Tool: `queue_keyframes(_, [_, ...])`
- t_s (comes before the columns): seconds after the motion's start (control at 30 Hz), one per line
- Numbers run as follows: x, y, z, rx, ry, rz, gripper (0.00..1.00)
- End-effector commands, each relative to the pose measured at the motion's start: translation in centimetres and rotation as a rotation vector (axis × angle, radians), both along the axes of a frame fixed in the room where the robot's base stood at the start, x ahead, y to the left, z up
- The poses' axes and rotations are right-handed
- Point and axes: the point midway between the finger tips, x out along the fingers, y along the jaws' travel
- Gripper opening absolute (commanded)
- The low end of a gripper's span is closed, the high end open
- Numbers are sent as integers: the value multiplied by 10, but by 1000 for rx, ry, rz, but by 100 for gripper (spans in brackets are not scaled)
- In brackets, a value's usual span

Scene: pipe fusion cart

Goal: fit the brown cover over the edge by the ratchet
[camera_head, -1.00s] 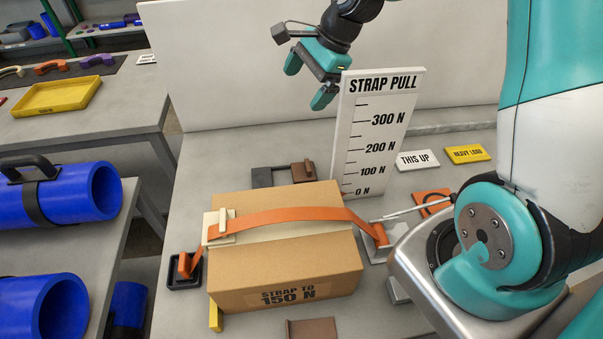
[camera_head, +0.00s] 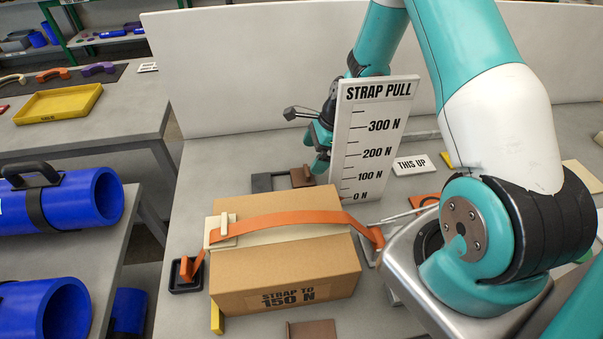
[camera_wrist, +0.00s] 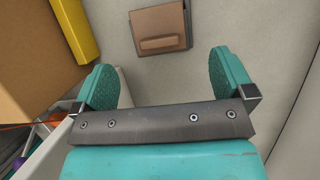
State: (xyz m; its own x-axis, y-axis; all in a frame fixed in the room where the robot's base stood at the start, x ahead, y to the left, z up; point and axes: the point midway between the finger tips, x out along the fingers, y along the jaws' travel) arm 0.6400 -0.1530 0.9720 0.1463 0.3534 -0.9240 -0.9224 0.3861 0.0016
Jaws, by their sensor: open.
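My gripper (camera_head: 319,158) is open, above and close to the brown cover, half hidden behind the board. Its fingers also show in the wrist view (camera_wrist: 167,68), with nothing between them. An orange strap (camera_head: 280,220) crosses the box (camera_head: 240,285) to the ratchet (camera_head: 372,240) at right. A cream cover (camera_head: 221,232) sits at the box's left edge.
The upright "STRAP PULL" board (camera_head: 368,140) stands right beside my gripper. A dark frame (camera_head: 262,182) lies left of the brown cover. Another brown piece (camera_head: 311,329) lies in front of the box. A "THIS UP" plate (camera_head: 412,164) lies to the right.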

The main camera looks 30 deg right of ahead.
Motion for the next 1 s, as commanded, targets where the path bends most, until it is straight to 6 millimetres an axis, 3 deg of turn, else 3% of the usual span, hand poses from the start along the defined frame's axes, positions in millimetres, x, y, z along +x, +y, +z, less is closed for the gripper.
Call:
queue_keyframes(0.27, [2,7,-17,0,0,0,100])
queue_keyframes(0.6, [6,22,-56,0,0,1,100])
queue_keyframes(0.9, [7,23,-61,-1,-2,0,100])
queue_keyframes(1.0, [7,23,-61,-1,-2,0,79])
